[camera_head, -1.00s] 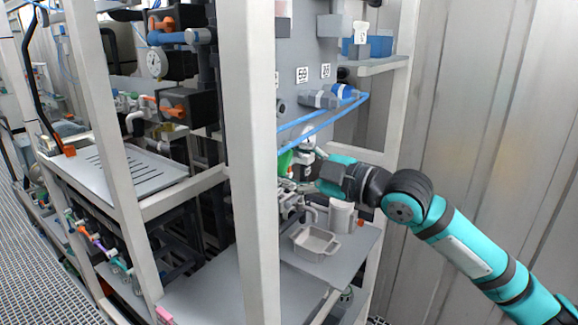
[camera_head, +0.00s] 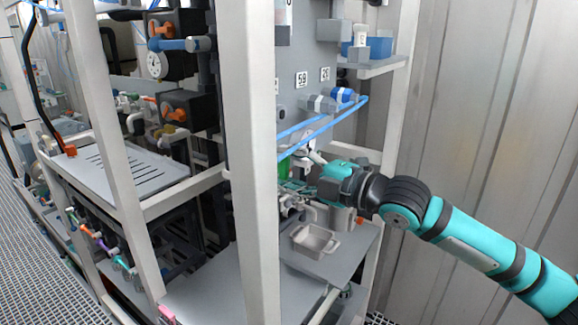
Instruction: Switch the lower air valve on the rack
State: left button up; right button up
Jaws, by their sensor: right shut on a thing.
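My right gripper (camera_head: 300,188) reaches in from the right, between the rack's uprights. Its fingers are shut at the metal valve fittings (camera_head: 289,208), on what looks like the lower air valve. The fingers and the front post hide much of the valve, and its handle position cannot be made out. A green part (camera_head: 284,170) shows just behind the fingertips, beside the post. My left gripper is not in view.
The white front post (camera_head: 252,170) stands close to the left of my gripper. Blue hoses (camera_head: 322,127) run above it. A grey tray (camera_head: 315,241) sits on the shelf below. A corrugated wall (camera_head: 490,110) stands at the right.

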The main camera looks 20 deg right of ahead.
jog(key=o, duration=1.2)
jog(key=shift+v, duration=3.75)
